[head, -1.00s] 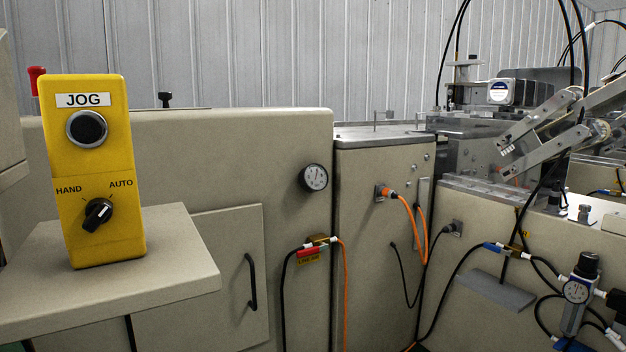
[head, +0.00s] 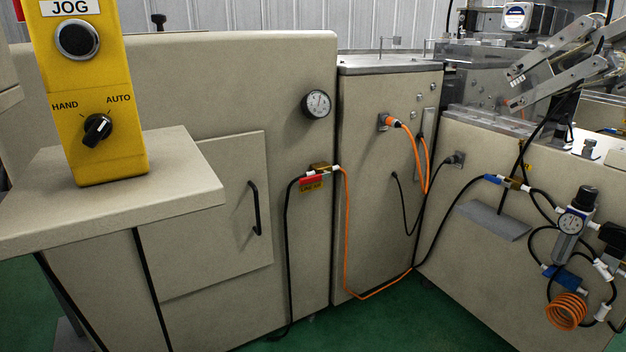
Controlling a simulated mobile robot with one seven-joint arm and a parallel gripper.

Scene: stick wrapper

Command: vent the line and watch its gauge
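A small brass valve (head: 320,168) with a red handle (head: 311,182) sits on the front of the beige cabinet. The handle lies roughly level, along the fitting. A yellow tag (head: 312,187), which seems to read LINE AIR, is just below it. A black hose (head: 287,230) joins the valve on the left and an orange hose (head: 347,240) on the right. A round white gauge (head: 317,104) is on the cabinet above the valve; its reading is too small to tell. My gripper is not in view.
A second valve with a blue handle (head: 493,179) is on the right cabinet. A regulator with its own gauge (head: 571,222) and a coiled orange hose (head: 566,311) are at right. A yellow JOG box (head: 92,150) stands on a shelf (head: 185,175) at left. Green floor (head: 400,325) is clear in front.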

